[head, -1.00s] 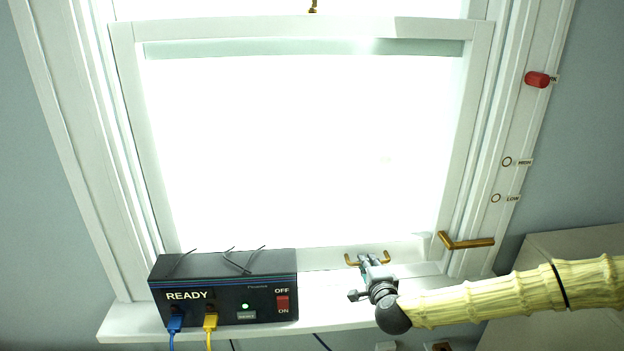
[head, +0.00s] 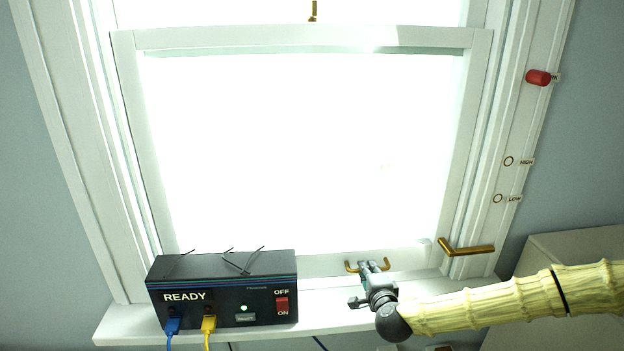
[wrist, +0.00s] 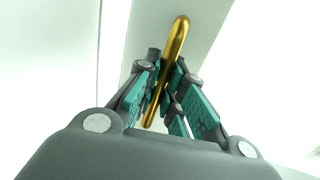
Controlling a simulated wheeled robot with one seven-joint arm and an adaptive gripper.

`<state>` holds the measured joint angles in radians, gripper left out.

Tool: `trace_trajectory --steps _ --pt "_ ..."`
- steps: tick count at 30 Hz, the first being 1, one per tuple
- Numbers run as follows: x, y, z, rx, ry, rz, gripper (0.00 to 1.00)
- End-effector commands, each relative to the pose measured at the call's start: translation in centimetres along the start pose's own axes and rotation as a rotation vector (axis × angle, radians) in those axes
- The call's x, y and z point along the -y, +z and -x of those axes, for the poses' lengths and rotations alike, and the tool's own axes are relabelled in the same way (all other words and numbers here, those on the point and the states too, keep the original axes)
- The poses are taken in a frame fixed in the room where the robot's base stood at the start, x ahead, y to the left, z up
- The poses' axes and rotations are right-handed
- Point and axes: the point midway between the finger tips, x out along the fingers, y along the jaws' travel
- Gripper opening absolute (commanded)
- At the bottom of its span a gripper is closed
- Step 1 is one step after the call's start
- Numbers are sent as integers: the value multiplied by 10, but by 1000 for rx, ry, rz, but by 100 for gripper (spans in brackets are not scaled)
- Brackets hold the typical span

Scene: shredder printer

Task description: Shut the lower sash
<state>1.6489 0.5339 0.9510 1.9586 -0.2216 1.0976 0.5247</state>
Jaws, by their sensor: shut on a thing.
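The lower sash (head: 300,38) is a white window frame around a bright pane. Its bottom rail (head: 410,260) sits low, close to the white sill (head: 340,318); I cannot tell whether a gap is left between them. A brass lift handle (head: 350,267) is on the bottom rail. My gripper (head: 369,266) is shut on this handle, reaching in from the lower right. In the wrist view the brass handle (wrist: 178,40) runs between the teal finger pads of my gripper (wrist: 165,85). A brass lever (head: 466,249) sticks out at the sash's lower right corner.
A black box (head: 222,290) marked READY, with a red switch and blue and yellow cables, stands on the sill in front of the sash's lower left. A red peg (head: 538,77) and HIGH and LOW holes (head: 498,198) are on the right frame. A pale cabinet (head: 570,240) stands at right.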

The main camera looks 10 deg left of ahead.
Motion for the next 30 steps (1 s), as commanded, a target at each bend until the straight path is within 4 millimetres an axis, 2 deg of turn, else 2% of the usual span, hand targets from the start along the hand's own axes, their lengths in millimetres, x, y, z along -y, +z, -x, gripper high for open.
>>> trace_trajectory --steps 1,9,19,20,21,25,26,30 --pt "-6 0 0 0 3 0 0" --pt "-16 0 -2 0 3 0 0" --pt "-17 0 -3 0 3 0 0" --pt "-17 0 -3 0 3 0 12" --pt "-17 0 -3 0 3 0 19" --pt "-17 0 -3 0 3 0 43" --pt "-17 0 -3 0 3 0 46" --pt "-16 0 -3 0 2 0 46"
